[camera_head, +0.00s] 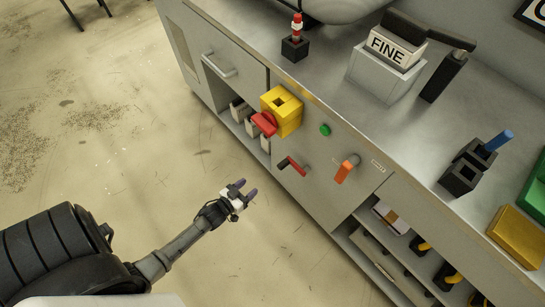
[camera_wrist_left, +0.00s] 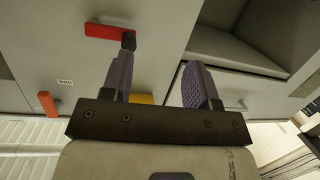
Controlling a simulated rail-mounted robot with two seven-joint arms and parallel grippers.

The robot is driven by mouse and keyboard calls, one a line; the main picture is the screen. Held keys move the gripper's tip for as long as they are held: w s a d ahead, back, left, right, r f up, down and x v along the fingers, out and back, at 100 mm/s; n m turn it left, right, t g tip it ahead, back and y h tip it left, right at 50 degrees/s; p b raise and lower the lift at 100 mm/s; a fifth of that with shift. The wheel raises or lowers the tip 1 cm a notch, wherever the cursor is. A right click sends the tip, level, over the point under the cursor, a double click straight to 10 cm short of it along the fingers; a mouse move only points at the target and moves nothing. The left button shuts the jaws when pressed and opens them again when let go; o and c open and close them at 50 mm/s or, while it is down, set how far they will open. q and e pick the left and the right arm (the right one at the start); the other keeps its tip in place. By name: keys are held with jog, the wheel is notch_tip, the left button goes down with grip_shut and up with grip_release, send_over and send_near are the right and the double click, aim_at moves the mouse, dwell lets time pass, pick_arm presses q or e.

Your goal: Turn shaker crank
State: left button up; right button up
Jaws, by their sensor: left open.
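A red crank bar (camera_head: 294,167) with a dark knob sits on the grey cabinet front in the head view, left of an orange lever (camera_head: 345,171). In the left wrist view a red bar (camera_wrist_left: 108,31) with a dark knob shows at the top, just beyond the left finger. My left gripper (camera_head: 245,189) is open and empty, over the floor in front of the cabinet and apart from the crank. Its two purple pads spread wide in the left wrist view (camera_wrist_left: 158,62). My right gripper is not in view.
A yellow box (camera_head: 283,112) with a red part (camera_head: 265,123) sticks out of the cabinet's upper edge. A green button (camera_head: 325,130) is nearby. Open shelves (camera_head: 352,232) lie lower right. A grey bin marked FINE (camera_head: 384,74) stands on top. The floor (camera_head: 130,160) is clear.

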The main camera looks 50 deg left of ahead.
aim_at(279, 167)
pick_arm(q)
jog(key=d+r+t+h, duration=0.2)
jog(key=d+r+t, duration=0.1)
jog(key=shift+n, duration=0.4)
jog(key=w+b, duration=0.2)
jog(key=w, duration=0.4)
jog(key=w+b, duration=0.2)
jog(key=w, duration=0.5)
jog(key=shift+d+r+b, duration=0.15)
jog(key=shift+r+b, duration=0.05)
jog(key=shift+b, duration=0.1)
jog(key=shift+w+d, duration=0.1)
jog(key=shift+w, duration=0.5)
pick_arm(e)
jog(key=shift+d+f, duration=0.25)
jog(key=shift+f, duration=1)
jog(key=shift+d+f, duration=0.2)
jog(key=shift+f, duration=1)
pick_arm(q)
jog(key=shift+c, duration=0.4)
grip_shut()
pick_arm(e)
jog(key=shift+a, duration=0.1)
pick_arm(q)
jog(key=shift+r, duration=0.1)
